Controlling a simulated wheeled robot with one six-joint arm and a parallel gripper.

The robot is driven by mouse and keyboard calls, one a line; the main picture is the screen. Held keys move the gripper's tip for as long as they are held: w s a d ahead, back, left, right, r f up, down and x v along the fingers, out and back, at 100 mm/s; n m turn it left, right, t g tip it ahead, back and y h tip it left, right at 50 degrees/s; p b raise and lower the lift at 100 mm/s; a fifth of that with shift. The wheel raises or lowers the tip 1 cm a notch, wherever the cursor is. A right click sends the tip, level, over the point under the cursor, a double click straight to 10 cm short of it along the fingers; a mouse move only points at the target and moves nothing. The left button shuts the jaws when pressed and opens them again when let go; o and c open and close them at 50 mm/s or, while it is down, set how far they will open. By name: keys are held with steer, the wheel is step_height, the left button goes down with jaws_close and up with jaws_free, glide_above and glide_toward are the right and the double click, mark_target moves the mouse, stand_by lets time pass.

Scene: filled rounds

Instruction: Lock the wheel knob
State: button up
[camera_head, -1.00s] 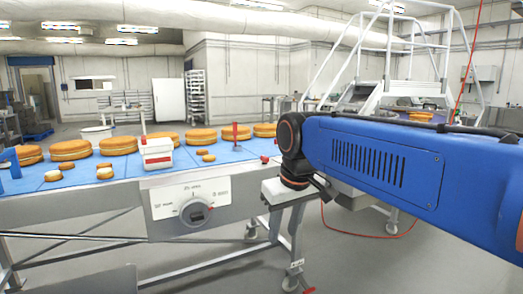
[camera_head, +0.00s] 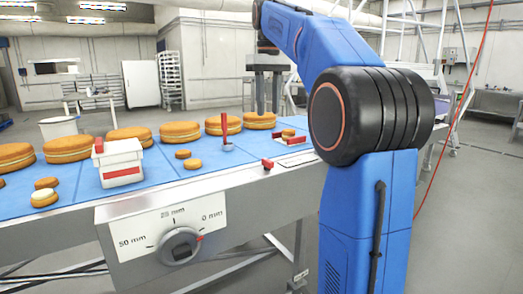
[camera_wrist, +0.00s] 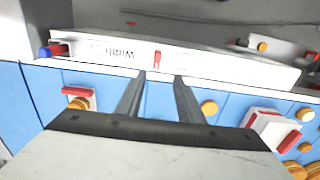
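The wheel knob appears to be the round grey dial (camera_head: 180,246) on the front panel (camera_head: 130,225) of the conveyor. Its red mark points right, towards the "0 mm" label. My gripper (camera_head: 268,108) hangs over the far right part of the conveyor, well away from the dial. In the wrist view my gripper (camera_wrist: 160,76) has its two fingers apart with nothing between them. The wrist view shows a white strip marked "Width" (camera_wrist: 110,50) with a red piece (camera_wrist: 157,60) beyond the fingertips. I cannot make out the dial there.
The blue conveyor (camera_head: 70,195) carries several round cakes (camera_head: 180,132) and small buns. A white box with a red band (camera_head: 120,168) stands on it. A red-handled tool (camera_head: 225,128) and a red holder with a bun (camera_head: 288,136) are near my gripper. Floor is free on the right.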

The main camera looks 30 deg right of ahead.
mark_target(268, 160)
steer(key=f, duration=0.5)
steer(key=w+f, duration=0.1)
steer(key=f, duration=1.1)
steer(key=shift+w+d, duration=0.15)
steer(key=shift+d, duration=0.25)
jaws_close()
